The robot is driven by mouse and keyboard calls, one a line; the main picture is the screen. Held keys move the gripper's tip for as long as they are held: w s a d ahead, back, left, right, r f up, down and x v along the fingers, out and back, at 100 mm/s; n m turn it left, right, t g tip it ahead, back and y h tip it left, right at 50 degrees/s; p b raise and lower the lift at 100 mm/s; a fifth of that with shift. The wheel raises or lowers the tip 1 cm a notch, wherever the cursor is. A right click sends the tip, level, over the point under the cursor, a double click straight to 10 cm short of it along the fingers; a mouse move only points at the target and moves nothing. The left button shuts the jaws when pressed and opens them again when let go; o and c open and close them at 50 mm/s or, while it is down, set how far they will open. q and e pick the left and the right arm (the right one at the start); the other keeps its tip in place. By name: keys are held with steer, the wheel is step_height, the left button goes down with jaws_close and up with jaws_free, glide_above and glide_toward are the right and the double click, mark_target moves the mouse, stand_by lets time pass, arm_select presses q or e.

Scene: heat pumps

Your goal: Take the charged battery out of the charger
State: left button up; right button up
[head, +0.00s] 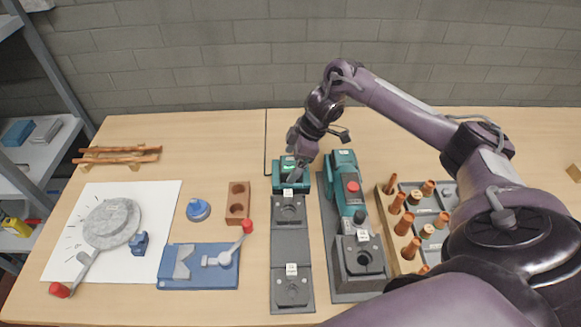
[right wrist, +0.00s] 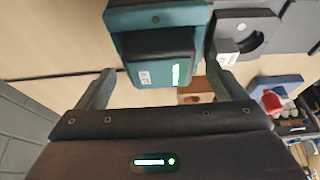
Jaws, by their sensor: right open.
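The teal charger (head: 278,185) stands at the back middle of the table, at the far end of a dark grey base. The battery, a dark teal block with a white label and a lit green indicator, sits in the charger and shows in the right wrist view (right wrist: 155,68). The charger body (right wrist: 150,18) shows behind it there. My right gripper (right wrist: 160,72) is open, with one finger on each side of the battery, apart from it as far as I can tell. In the head view my right gripper (head: 294,172) is over the charger and partly hides the battery. My left gripper is not in view.
A teal machine with a red button (head: 353,187) stands close right of the charger. Beyond it is a tray of copper fittings (head: 408,240). At left are a blue fixture (head: 200,280), a brown block with holes (head: 238,203) and a white sheet (head: 60,215).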

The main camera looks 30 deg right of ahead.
steer(key=c, duration=1.3)
steer(key=shift+r, duration=0.1)
